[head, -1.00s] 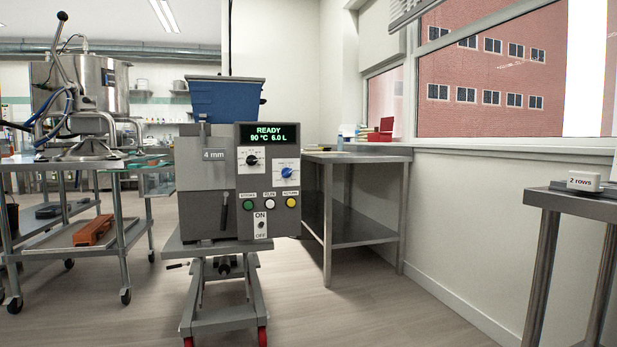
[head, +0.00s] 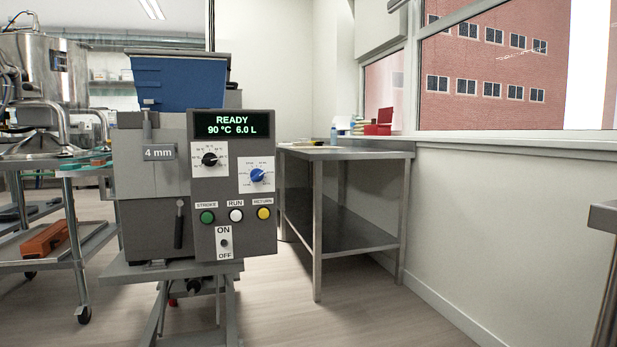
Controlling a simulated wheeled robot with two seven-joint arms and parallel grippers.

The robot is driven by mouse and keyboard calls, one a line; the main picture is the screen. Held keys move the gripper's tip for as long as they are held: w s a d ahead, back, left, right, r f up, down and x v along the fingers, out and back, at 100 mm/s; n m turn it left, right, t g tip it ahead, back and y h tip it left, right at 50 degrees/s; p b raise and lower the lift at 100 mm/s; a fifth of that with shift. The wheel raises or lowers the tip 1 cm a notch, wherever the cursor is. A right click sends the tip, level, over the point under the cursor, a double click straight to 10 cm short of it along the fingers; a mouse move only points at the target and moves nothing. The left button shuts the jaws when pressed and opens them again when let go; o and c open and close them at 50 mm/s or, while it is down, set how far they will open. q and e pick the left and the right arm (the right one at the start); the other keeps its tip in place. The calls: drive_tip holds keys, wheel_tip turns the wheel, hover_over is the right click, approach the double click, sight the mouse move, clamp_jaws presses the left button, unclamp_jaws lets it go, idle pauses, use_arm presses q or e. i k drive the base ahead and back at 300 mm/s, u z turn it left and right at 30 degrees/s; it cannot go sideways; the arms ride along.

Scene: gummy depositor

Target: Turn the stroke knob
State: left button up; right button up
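The depositor (head: 155,218) stands left of centre in the head view, a grey machine with a blue hopper (head: 178,80) on top. Its display (head: 232,125) reads READY, 90 °C, 6.0 L. Two knobs sit on the panel below it: a black knob (head: 210,160) at upper left and a blue knob (head: 257,175) at lower right, each on a white dial plate. The dial lettering is too small to read. A green button (head: 207,217) lies under a STROKE label, beside white RUN and yellow RETURN buttons. Neither of my grippers is in view.
A steel table (head: 345,153) stands behind and right of the depositor. A steel cart (head: 85,245) with an orange-brown item (head: 45,240) is on the left. Another table's edge (head: 604,216) shows at the far right. Open floor (head: 340,320) lies in front.

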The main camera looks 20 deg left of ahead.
sight(256, 175)
drive_tip(key=u, duration=0.2)
drive_tip(key=i, duration=0.9)
drive_tip(key=u, duration=0.6)
